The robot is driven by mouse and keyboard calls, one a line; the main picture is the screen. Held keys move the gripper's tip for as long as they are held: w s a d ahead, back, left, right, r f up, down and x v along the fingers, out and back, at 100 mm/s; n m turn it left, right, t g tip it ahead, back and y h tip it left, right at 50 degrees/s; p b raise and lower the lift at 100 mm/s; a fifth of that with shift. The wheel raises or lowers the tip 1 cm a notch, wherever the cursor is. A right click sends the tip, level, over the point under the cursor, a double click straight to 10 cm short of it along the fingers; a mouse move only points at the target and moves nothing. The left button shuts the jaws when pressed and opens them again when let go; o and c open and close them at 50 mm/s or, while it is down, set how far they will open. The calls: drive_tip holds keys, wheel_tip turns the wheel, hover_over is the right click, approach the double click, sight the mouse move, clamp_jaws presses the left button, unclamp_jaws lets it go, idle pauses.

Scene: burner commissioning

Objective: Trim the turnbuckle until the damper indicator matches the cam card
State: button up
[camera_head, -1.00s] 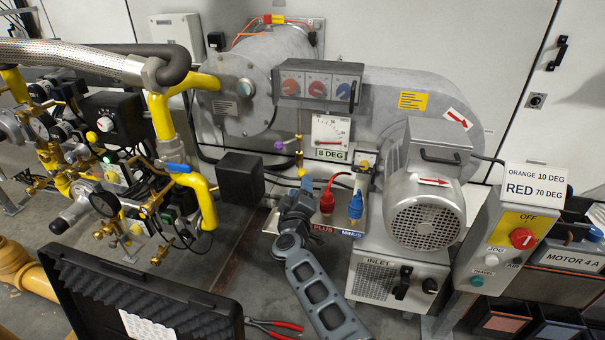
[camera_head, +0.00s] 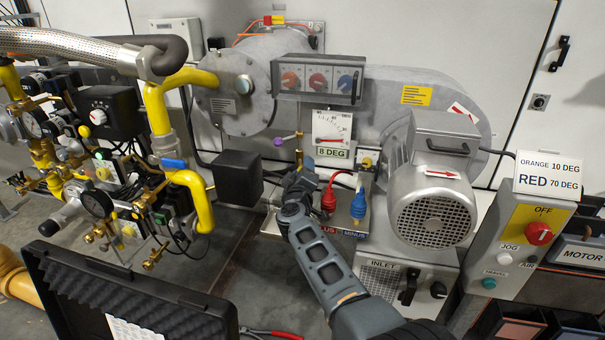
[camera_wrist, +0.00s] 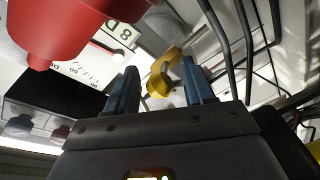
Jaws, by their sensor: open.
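The white damper indicator dial (camera_head: 332,127) stands at the middle of the head view, with a label reading 8 DEG (camera_head: 333,153) under it. The cam card (camera_head: 547,177) on the right reads ORANGE 10 DEG, RED 70 DEG. A red knob (camera_head: 329,198) and a blue knob (camera_head: 358,204) stand on a base marked PLUS and MINUS. My gripper (camera_head: 302,175) is open, just left of the red knob and below the dial. In the wrist view a yellow part (camera_wrist: 164,72) shows beyond and between the open fingers, and a red body (camera_wrist: 65,25) looms upper left. I cannot make out the turnbuckle surely.
A motor (camera_head: 431,205) and the control box (camera_head: 525,240) stand to the right. A black box (camera_head: 237,176) and yellow pipes (camera_head: 200,195) are left of my arm. An open foam-lined case (camera_head: 130,300) and red-handled pliers (camera_head: 272,333) lie in front.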

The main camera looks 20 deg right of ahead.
clamp_jaws()
idle(0.3)
drive_tip(key=shift+d, duration=0.1)
